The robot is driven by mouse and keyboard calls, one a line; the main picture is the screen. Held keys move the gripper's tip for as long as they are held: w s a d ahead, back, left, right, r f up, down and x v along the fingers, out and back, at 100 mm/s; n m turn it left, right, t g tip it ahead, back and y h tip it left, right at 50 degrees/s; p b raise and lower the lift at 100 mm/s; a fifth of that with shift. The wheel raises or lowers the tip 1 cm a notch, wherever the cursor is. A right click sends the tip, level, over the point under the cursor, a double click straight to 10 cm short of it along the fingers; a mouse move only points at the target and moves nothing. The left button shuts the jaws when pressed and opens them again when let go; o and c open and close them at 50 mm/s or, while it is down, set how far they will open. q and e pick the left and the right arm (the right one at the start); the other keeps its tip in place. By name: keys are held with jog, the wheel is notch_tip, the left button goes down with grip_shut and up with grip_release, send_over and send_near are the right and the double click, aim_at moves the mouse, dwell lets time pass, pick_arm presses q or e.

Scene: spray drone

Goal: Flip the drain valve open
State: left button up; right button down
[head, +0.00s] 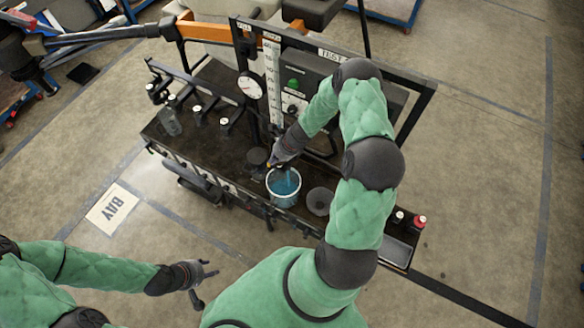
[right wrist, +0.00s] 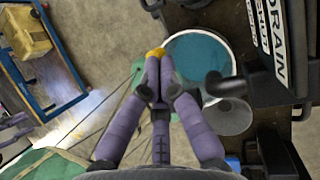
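A small yellow piece (right wrist: 156,52), which looks like the drain valve's lever, shows just past my right gripper's fingertips in the right wrist view. My right gripper (right wrist: 158,80) has its fingers drawn together at it; I cannot tell whether they pinch it or only touch it. In the head view the right gripper (head: 275,160) reaches down beside a white bucket (head: 284,200) holding blue liquid. The valve body is mostly hidden there. A DRAIN label (right wrist: 270,40) is at the right of the wrist view. My left gripper (head: 200,280) is open and empty, low at the left.
The dark bench (head: 235,160) carries a black cup (head: 257,157), a dark round dish (head: 319,201) and several small fittings. A round gauge (head: 250,86) and a control panel (head: 292,85) stand behind. A red-capped bottle (head: 419,221) is at the right end.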

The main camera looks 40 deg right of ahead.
jog(key=shift+s, duration=0.15)
jog(key=w+r+p, duration=0.2)
jog(key=r, duration=0.4)
jog(key=w+d+r+p, duration=0.1)
jog(key=w+r+p, duration=0.1)
jog(key=r, duration=0.5)
jog(key=shift+p, duration=0.7)
jog(key=shift+d, duration=0.1)
